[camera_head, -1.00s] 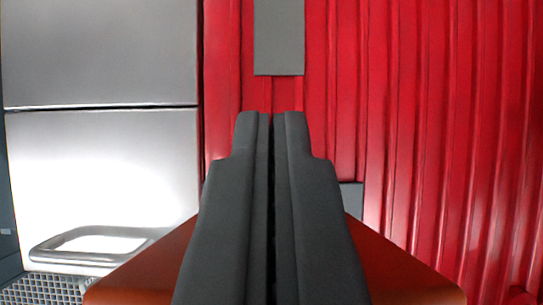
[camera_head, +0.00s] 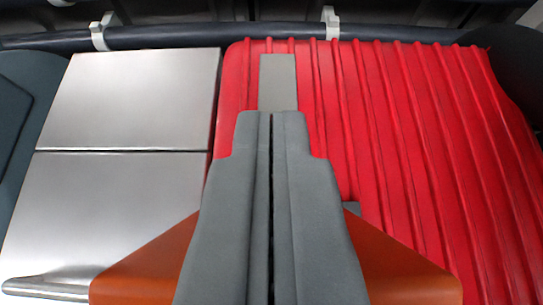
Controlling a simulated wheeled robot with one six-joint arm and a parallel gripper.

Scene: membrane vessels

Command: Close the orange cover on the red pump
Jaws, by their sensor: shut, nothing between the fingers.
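The red pump (camera_head: 390,130) fills the middle and right of the view as a large body with raised ribs. A flat grey strip (camera_head: 278,82) lies on its upper left part, and a small grey piece (camera_head: 351,208) shows lower down beside my gripper. My gripper (camera_head: 271,115) is shut and empty, its two dark grey fingers pressed together. It appears in front of the pump, with its tips over the lower end of the grey strip; I cannot tell any contact. The orange cover cannot be made out. The orange-brown parts beside the fingers move with my gripper.
Left of the pump stands a silver metal block (camera_head: 130,100) with a horizontal seam and a metal ledge at lower left. A dark pipe (camera_head: 215,36) in pale clamps runs across behind both. A dark rounded body (camera_head: 15,130) is at the far left.

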